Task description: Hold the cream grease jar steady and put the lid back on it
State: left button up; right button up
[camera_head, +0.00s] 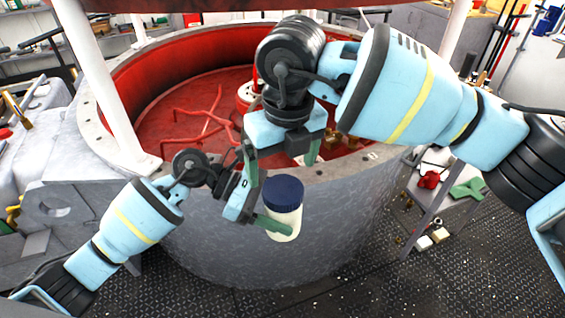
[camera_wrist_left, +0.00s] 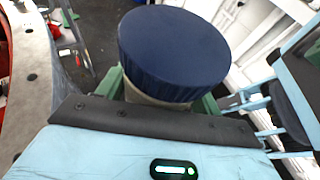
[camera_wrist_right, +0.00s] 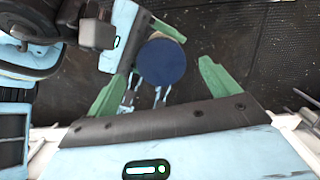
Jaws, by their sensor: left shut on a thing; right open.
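The cream jar (camera_head: 287,222) is upright, held off the floor in front of the big round tank. The dark navy lid (camera_head: 283,189) sits on its top and looks level; I cannot tell how tight it is. My left gripper (camera_head: 274,226) is shut around the jar's side below the lid; the jar (camera_wrist_left: 140,97) and lid (camera_wrist_left: 173,45) also show in the left wrist view. My right gripper (camera_head: 282,158) is open and empty, above the lid and apart from it. In the right wrist view the lid (camera_wrist_right: 162,62) appears between and beyond the open green fingers.
The grey tank with a red inside (camera_head: 160,95) stands close behind both grippers, its rim (camera_head: 350,165) near the jar. A small table with a red item (camera_head: 430,180) is at the right. The dark deck floor (camera_head: 330,285) below is mostly clear.

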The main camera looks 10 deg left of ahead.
aim_at(283, 189)
notch_tip(283, 189, up, 3)
jog(key=n+g, duration=0.1)
jog(key=n, duration=0.2)
jog(key=shift+s+h, duration=0.1)
jog(key=shift+h, duration=0.3)
jog(key=shift+f, duration=0.1)
jog(key=shift+f, duration=4)
jog(key=c, duration=0.9)
jog(key=o, duration=1)
